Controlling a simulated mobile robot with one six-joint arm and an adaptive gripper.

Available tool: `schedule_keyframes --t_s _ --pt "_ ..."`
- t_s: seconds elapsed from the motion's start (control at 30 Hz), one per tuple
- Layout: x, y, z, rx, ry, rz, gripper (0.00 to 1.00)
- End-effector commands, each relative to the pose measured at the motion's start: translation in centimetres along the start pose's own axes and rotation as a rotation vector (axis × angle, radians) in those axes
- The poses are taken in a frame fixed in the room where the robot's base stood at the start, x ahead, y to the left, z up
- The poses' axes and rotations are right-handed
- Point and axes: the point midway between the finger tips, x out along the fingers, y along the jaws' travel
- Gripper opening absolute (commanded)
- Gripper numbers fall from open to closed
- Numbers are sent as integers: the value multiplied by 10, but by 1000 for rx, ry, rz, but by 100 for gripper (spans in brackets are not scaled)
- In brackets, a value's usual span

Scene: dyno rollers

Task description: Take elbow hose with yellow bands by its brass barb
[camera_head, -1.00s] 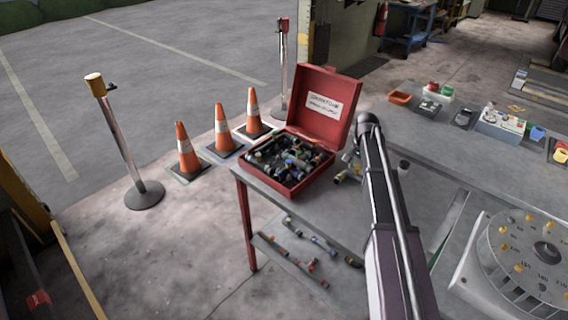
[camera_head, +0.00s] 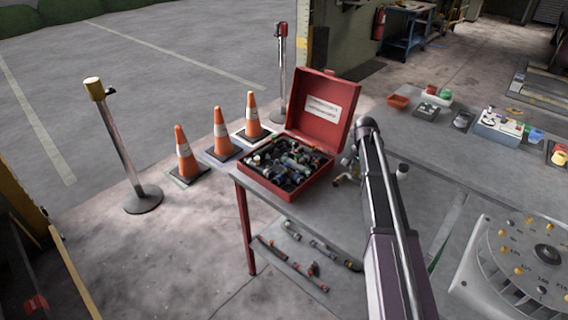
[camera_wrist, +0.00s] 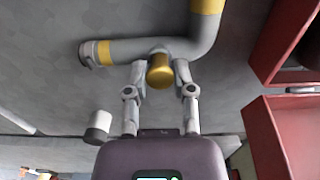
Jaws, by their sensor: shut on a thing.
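The grey elbow hose with yellow bands (camera_wrist: 178,45) shows large in the wrist view. It bends from the left up to the top edge, with one yellow band near its left end and another at the top. Its brass barb (camera_wrist: 160,71) points toward the wrist camera. My gripper (camera_wrist: 160,75) has a finger on each side of the barb and is shut on it. In the head view my gripper (camera_head: 347,168) is small and partly behind my arm, just right of the red case, and the hose is hard to make out there.
An open red case (camera_head: 287,165) full of fittings stands on the grey table (camera_head: 420,195) left of my gripper; its red wall is at the right of the wrist view. A white dial machine (camera_head: 525,265) is at right. Several hoses lie on the lower shelf (camera_head: 300,258).

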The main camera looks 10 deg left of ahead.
Motion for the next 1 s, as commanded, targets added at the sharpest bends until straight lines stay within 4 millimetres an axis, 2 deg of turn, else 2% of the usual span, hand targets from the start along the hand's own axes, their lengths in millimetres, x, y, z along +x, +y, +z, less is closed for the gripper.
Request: schedule_keyframes --t_s 1.0 --pt "-59 0 0 0 0 0 0"
